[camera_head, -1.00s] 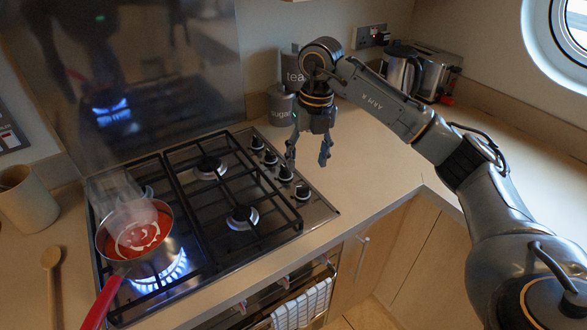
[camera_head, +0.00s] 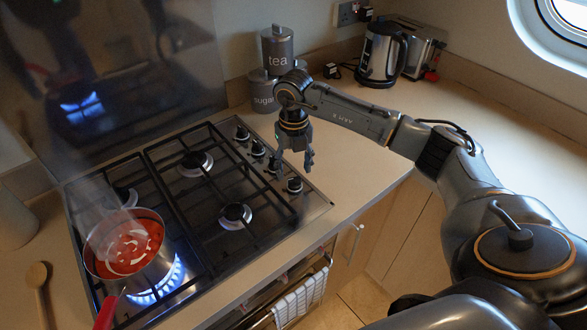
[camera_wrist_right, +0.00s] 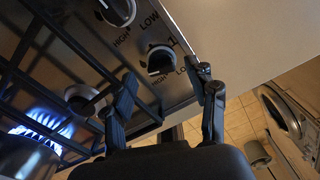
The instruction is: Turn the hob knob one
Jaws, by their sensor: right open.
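The hob (camera_head: 318,206) has a row of black knobs along its right side. Knob one (camera_head: 295,185), at the near end of the row, has a "1" printed beside it in the right wrist view, where the knob (camera_wrist_right: 160,60) also shows. My right gripper (camera_head: 294,163) is open and empty, pointing down above the near end of the row. In the right wrist view its fingertips (camera_wrist_right: 162,75) lie on either side of knob one in the picture; contact cannot be told. My left gripper is not in view.
A red-handled pan (camera_head: 150,272) of red soup stands over a blue flame (camera_head: 160,285) at the left. Tea (camera_head: 277,48) and sugar (camera_head: 263,92) canisters, a kettle (camera_head: 380,55) and a toaster (camera_head: 420,48) stand behind. The counter right of the hob (camera_head: 350,165) is clear.

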